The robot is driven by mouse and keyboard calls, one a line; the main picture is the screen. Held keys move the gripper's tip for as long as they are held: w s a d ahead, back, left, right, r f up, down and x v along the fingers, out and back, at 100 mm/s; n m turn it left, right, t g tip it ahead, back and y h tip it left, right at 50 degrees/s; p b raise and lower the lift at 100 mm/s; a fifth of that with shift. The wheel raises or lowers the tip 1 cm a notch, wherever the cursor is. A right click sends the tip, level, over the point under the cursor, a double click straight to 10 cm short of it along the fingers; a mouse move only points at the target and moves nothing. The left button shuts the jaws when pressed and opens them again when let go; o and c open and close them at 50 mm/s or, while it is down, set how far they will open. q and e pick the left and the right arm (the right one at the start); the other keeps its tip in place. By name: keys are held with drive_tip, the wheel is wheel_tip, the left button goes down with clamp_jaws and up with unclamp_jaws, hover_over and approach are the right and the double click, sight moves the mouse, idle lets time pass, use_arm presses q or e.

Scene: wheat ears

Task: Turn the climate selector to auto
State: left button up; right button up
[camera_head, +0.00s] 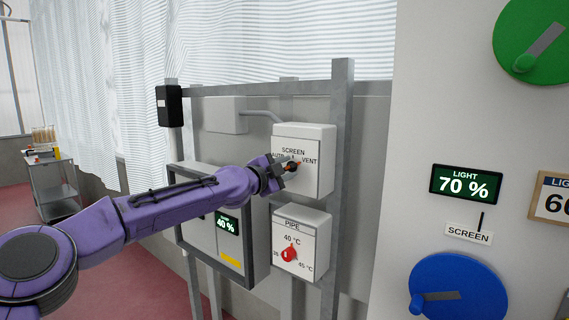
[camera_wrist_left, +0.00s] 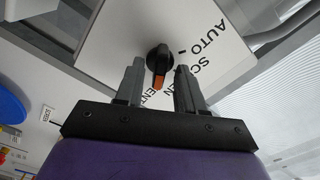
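The climate selector is a black knob with an orange pointer (camera_wrist_left: 158,62) on a white box (camera_head: 316,182) lettered SCREEN, AUTO and VENT. In the left wrist view the pointer's orange end is toward the VENT lettering, and AUTO is to the upper right. In the head view the knob (camera_head: 296,164) is partly hidden by my gripper. My left gripper (camera_head: 284,168) is at the front of the box. Its two fingers (camera_wrist_left: 159,86) are apart, one on each side of the orange end, with gaps visible on both sides. My right gripper is not in view.
A PIPE box (camera_head: 300,240) with a red knob is just below. A grey panel with a 40 % display (camera_head: 228,224) is to the left, behind my arm. A metal post (camera_head: 342,130) stands right of the boxes. A wall with green and blue (camera_head: 458,289) dials is farther right.

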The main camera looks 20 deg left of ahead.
use_arm(q)
drive_tip(key=shift+c, duration=0.3)
clamp_jaws()
drive_tip(key=shift+a, duration=0.1)
